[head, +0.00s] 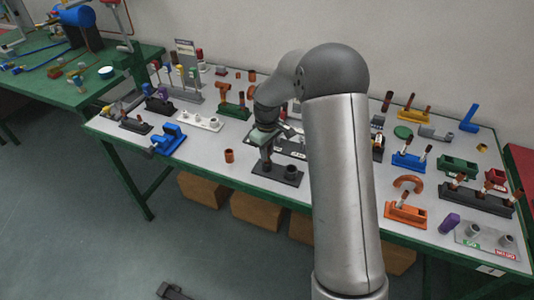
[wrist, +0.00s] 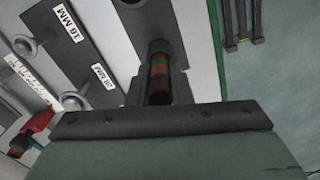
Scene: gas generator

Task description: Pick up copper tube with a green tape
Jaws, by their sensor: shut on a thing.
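The copper tube with a green tape band (wrist: 158,78) shows in the wrist view, just beyond the dark bar of my gripper (wrist: 160,98). My gripper is shut on the tube. In the head view my gripper (head: 266,140) points down over a small dark holder (head: 290,178) at the table's front. The tube is hard to make out there, and I cannot tell whether its lower end is still in the holder.
A loose copper piece (head: 229,155) stands left of the holder. A blue fixture (head: 168,140) is farther left. An orange fixture (head: 405,212) and a purple cylinder (head: 449,223) stand to the right. A plate labelled 16 MM (wrist: 68,22) is beside the gripper in the wrist view.

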